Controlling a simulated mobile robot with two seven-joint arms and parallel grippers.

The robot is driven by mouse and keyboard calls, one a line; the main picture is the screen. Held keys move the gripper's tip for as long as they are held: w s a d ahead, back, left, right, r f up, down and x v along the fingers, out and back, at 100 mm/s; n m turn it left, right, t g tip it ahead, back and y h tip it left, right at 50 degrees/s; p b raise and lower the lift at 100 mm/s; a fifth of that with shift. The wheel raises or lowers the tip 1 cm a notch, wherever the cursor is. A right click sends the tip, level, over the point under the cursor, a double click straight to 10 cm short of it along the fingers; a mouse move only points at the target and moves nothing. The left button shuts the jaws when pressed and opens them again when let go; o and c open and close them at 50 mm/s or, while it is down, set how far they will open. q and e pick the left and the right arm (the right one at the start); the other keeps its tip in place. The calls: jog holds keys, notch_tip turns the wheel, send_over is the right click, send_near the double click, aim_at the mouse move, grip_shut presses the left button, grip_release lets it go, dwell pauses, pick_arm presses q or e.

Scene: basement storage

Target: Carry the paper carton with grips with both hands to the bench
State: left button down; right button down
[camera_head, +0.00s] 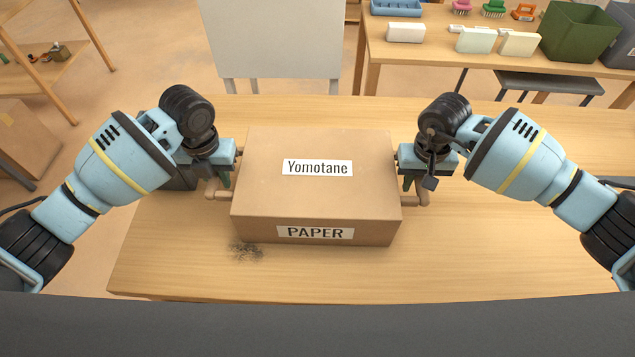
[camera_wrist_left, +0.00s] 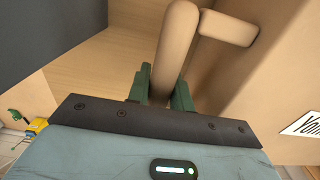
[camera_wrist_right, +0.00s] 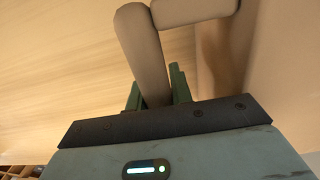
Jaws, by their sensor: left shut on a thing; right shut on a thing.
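The brown paper carton (camera_head: 318,205), labelled "Yomotane" and "PAPER", is level over a light wooden table top (camera_head: 480,255) in the head view. I cannot tell whether it rests on the table or hangs just above. My left gripper (camera_head: 226,180) is shut on the carton's left grip (camera_head: 216,194). That tan bar runs between the green fingers in the left wrist view (camera_wrist_left: 172,60). My right gripper (camera_head: 407,184) is shut on the right grip (camera_head: 420,198), also between the fingers in the right wrist view (camera_wrist_right: 145,55). The carton hides its underside.
A dark grey object (camera_head: 180,180) stands left of the carton, partly behind my left gripper. A dark smudge (camera_head: 245,251) marks the table. A second wooden table (camera_head: 390,48) behind holds bins, brushes and small boxes. A white panel (camera_head: 272,40) stands behind. The table's right side is clear.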

dwell(0.7)
